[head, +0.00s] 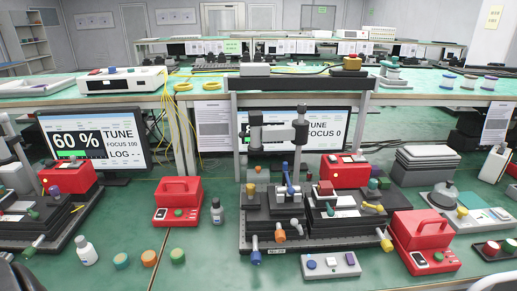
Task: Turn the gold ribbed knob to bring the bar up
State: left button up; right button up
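A gold-yellow knob (386,241) sticks out at the front right of the dark optical stage (318,240) in the middle of the bench. Its ribs are too small to make out. A blue-tipped knob (255,257) and an orange knob (280,233) stick out at the stage's front left. The monitor (325,127) behind the stage reads TUNE and FOCUS 0. A grey stand (278,132) hides its left part, so I cannot see the bar there. I can make out neither gripper; dark and grey shapes at the bottom corners are unclear.
Red boxes (424,243) (177,201) stand either side of the stage, the right one close to the gold knob. A button box (331,264) lies in front. A left monitor (92,137) reads 60 %, FOCUS 100.

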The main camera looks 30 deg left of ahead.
aim_at(250, 187)
jog(key=k+j+u, duration=0.1)
jog(key=j, duration=1.05)
jog(key=k+j+u, duration=0.15)
jog(key=j, duration=1.05)
jog(key=i+l, duration=0.05)
